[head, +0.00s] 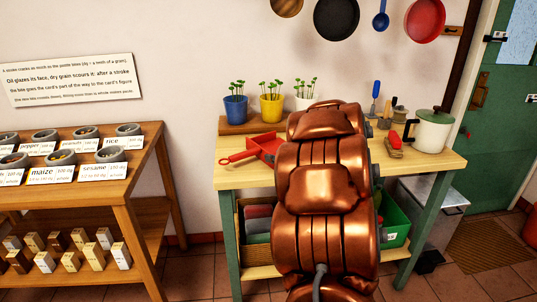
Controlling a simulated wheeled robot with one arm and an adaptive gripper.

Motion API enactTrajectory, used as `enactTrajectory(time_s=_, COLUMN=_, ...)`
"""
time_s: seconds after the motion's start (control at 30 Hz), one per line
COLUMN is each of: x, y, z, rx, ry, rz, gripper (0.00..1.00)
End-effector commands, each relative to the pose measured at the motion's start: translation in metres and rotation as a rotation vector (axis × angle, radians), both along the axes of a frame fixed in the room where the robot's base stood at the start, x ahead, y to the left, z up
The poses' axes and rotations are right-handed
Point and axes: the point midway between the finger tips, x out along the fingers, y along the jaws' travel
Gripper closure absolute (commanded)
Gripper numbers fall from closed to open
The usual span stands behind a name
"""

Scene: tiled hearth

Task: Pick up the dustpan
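A red dustpan (264,145) lies on the light wooden top of a green-legged table, near its left side. Its red handle (238,157) points left and reaches close to the table's left edge. My copper-coloured arm rises through the middle of the head view and stands in front of the table. It borders or covers the dustpan's right part, so I cannot tell if they touch. My gripper is not visible; the arm's far end hides that area.
Blue (236,108), yellow (271,109) and white pots with seedlings stand behind the dustpan. A white pot with a green lid (432,130) and several small tools stand at the table's right. A wooden shelf (125,188) with bowls stands left. Pans hang above.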

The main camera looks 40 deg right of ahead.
Motion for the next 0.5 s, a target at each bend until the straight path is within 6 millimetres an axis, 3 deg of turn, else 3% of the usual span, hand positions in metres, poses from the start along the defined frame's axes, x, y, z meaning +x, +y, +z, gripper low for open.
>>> enactTrajectory(time_s=0.3, x=0.034, y=-0.007, z=-0.018, rx=0.005, ry=0.001, rz=0.003, gripper=0.62)
enactTrajectory(time_s=0.5, x=0.041, y=-0.009, z=-0.019, rx=0.001, ry=0.001, rz=0.001, gripper=0.62)
